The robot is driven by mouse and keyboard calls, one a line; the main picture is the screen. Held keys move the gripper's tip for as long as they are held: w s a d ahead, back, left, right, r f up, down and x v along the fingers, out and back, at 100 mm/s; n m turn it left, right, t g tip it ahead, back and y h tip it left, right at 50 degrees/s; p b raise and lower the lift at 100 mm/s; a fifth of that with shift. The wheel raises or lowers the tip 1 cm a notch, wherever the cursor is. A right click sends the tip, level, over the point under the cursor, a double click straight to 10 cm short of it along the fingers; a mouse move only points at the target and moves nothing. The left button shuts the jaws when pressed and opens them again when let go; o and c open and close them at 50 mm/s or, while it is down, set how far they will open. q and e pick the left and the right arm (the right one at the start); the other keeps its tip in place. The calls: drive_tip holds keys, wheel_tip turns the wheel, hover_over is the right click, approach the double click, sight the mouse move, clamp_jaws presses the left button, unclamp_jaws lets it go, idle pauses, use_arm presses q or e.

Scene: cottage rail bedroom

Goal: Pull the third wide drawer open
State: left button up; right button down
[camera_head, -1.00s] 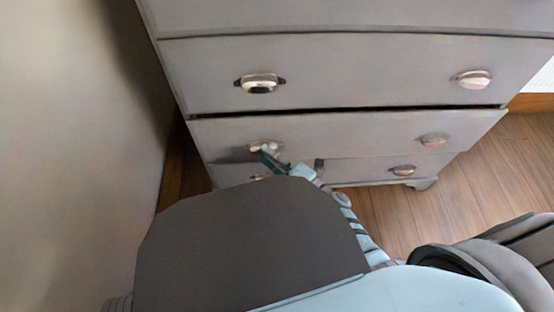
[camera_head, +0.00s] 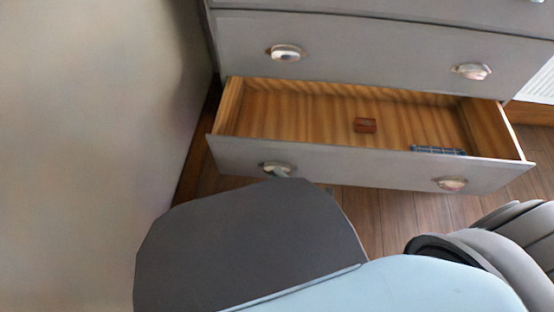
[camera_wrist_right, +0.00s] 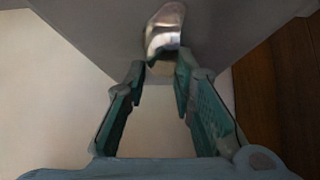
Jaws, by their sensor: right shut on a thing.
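The third wide drawer (camera_head: 350,162) stands pulled well out of the grey chest in the head view, its wooden inside (camera_head: 300,110) showing. Its front has a left cup handle (camera_head: 276,168) and a right cup handle (camera_head: 452,184), both metal. My right gripper (camera_wrist_right: 161,68) is shut on the left cup handle, which shows shiny in the right wrist view (camera_wrist_right: 164,28). In the head view this gripper is mostly hidden behind my own dark arm part. My left gripper is not in view.
A small red-brown box (camera_head: 365,125) and a blue patterned item (camera_head: 437,150) lie in the drawer. The closed drawer above (camera_head: 370,60) has two metal handles. A pale wall (camera_head: 90,120) is close on the left. Wooden floor (camera_head: 400,215) shows in front and to the right.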

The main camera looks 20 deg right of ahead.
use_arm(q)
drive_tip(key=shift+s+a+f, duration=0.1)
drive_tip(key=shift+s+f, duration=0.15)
use_arm(e)
drive_tip(key=shift+s+a+f, duration=0.15)
drive_tip(key=shift+s+f, duration=0.05)
drive_tip(key=shift+s, duration=0.25)
drive_tip(key=shift+s+a+f, duration=0.15)
drive_tip(key=shift+s, duration=0.3)
drive_tip(key=c, duration=1.5)
unclamp_jaws()
drive_tip(key=shift+c, duration=0.2)
drive_tip(key=shift+o, duration=0.3)
drive_tip(key=shift+w, duration=0.15)
drive_tip(key=shift+r, duration=0.1)
